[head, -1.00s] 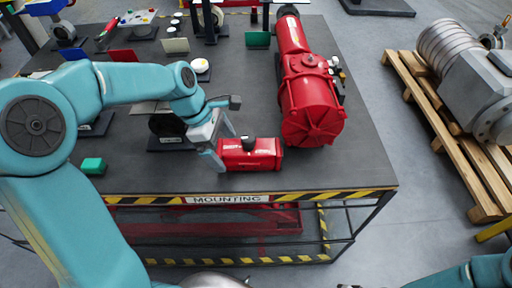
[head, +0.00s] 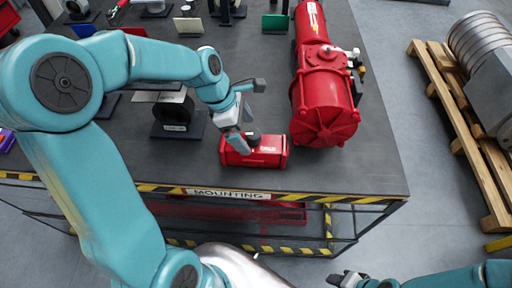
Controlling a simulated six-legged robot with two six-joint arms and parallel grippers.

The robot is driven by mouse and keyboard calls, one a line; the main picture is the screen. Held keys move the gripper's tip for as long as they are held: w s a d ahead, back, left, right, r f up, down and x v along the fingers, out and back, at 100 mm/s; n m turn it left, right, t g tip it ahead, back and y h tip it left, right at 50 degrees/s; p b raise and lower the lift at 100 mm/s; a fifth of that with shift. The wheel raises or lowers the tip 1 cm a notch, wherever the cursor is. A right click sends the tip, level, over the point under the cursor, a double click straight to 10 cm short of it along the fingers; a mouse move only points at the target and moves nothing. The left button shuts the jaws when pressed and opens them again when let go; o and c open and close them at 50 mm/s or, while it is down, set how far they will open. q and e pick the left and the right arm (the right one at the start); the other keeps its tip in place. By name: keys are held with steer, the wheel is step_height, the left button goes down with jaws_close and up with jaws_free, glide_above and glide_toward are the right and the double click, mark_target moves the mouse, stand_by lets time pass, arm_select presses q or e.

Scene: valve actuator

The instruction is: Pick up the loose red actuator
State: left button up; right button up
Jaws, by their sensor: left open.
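The loose red actuator (head: 266,153) is a small red cylinder-like unit lying on the dark table near its front edge. My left gripper (head: 240,146) is open and reaches down over the left half of the actuator, its fingers covering part of the top. Whether the fingers touch it cannot be told. My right gripper (head: 347,279) is low at the bottom edge, in front of the table and away from the actuator. Its jaw opening is not clear.
A large red actuator (head: 325,100) lies just right of and behind the small one. A black stand (head: 180,122) is to the left. The table's striped front edge (head: 355,199) is close. A pallet (head: 455,125) with a grey machine stands at right.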

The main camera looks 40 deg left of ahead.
mark_target(254, 144)
arm_select(q)
steer(key=shift+s+x, duration=0.2)
steer(key=shift+x, duration=0.85)
steer(key=x, duration=0.3)
steer(key=p+x, duration=0.1)
steer(key=shift+w+a+f, duration=0.1)
steer(key=shift+w, duration=0.25)
steer(key=shift+f, duration=0.3)
steer(key=shift+c, duration=0.7)
steer(key=c, duration=1.5)
steer(key=shift+w+r, duration=0.1)
jaws_close()
steer(key=shift+r, duration=0.25)
steer(key=shift+r+p, duration=0.55)
steer(key=shift+p, duration=0.2)
